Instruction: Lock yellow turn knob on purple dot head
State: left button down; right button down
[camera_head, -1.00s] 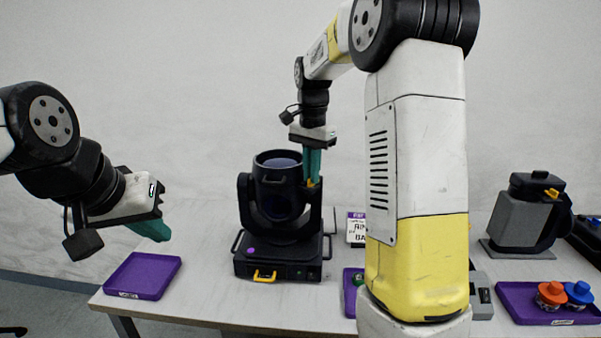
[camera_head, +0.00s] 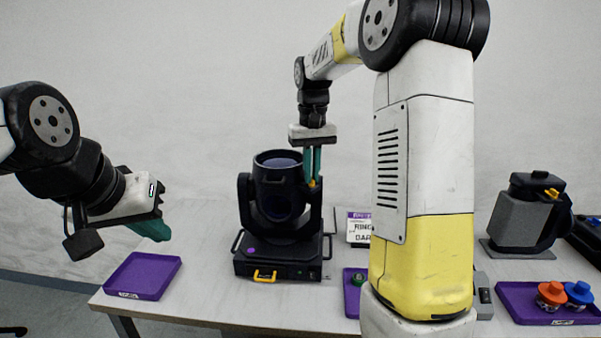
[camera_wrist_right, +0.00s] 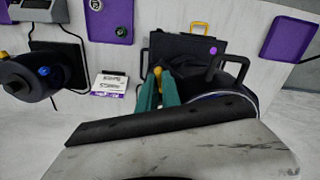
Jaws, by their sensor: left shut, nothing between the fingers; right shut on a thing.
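The black moving head (camera_head: 278,200) stands upright on the table, with a purple dot (camera_head: 251,251) and a yellow handle (camera_head: 265,276) on the front of its base. The yellow turn knob (camera_head: 312,184) is on the right arm of its yoke; it also shows in the right wrist view (camera_wrist_right: 158,72). My right gripper (camera_head: 312,176) points down with its green fingers shut on the knob, which they partly hide. In the right wrist view the fingers (camera_wrist_right: 157,85) are on either side of the knob. My left gripper (camera_head: 152,230) is shut and empty, above the left of the table.
An empty purple tray (camera_head: 142,275) is at the left. A purple tray (camera_head: 351,296), a printed card (camera_head: 357,227) and my right arm's bulk are right of the head. Another head with a yellow knob (camera_head: 552,192) stands farther right, behind a tray (camera_head: 520,300) with orange and blue knobs.

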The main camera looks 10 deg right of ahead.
jog(key=n, duration=0.7)
jog(key=shift+r, duration=0.1)
dwell(0.5)
jog(key=c, duration=1.5)
grip_release()
jog(key=shift+c, duration=0.2)
notch_tip(320, 180, up, 7)
jog(key=shift+r, duration=0.35)
